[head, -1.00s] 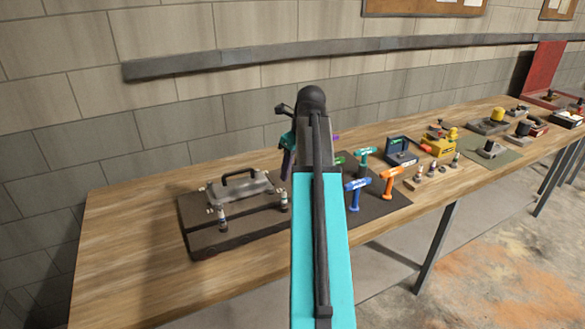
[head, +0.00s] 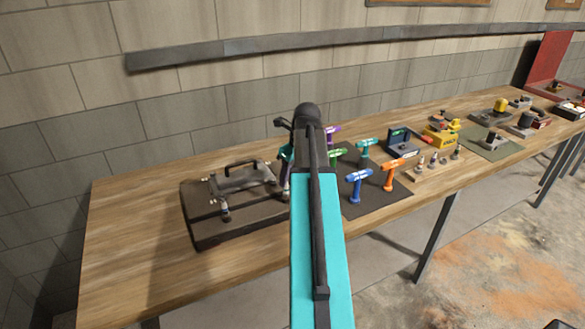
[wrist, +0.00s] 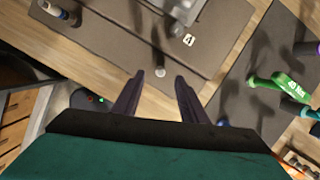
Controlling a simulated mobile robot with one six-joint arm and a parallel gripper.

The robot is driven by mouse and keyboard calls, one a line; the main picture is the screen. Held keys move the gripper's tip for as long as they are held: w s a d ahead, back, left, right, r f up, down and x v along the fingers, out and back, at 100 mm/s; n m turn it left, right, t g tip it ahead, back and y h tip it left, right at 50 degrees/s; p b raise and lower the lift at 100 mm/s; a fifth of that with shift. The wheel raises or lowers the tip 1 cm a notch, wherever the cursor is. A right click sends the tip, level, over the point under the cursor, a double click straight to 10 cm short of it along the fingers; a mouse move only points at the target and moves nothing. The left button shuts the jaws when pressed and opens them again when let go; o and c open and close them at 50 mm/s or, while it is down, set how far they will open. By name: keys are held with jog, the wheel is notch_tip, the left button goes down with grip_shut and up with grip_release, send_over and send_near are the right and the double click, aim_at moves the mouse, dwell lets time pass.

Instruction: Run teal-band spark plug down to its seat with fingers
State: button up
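The engine block (head: 243,178), grey with a black handle, sits on a brown base (head: 210,235) at the left of the bench. A plug-like upright piece (head: 225,209) stands at its front left. In the wrist view a piece with a white end and a blue band (wrist: 62,12) shows at the upper left, and a grey cylindrical piece (wrist: 180,13) stands near a tag marked 4 (wrist: 188,40). I cannot tell which carries a teal band. My gripper (wrist: 159,76) is open and empty, with its fingers over the base's near edge. In the head view my arm hides the base's right end.
A dark mat (head: 365,205) right of the base holds several T-handled tools, including a blue one (head: 357,185) and an orange one (head: 392,174). A small rack of plugs (head: 430,166) stands further right. The bench (head: 130,245) is clear at the left.

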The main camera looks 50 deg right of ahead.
aim_at(286, 193)
jog(key=shift+p+x, duration=1.05)
jog(key=shift+x, duration=2.3)
grip_shut()
jog(key=shift+m+g+h, duration=0.15)
jog(key=shift+m+h, duration=0.3)
jog(key=shift+m, duration=1.3)
jog(key=shift+m+g+h, duration=0.15)
jog(key=shift+m+h, duration=0.3)
jog(key=shift+m, duration=1.3)
grip_release()
jog(key=shift+f, duration=0.1)
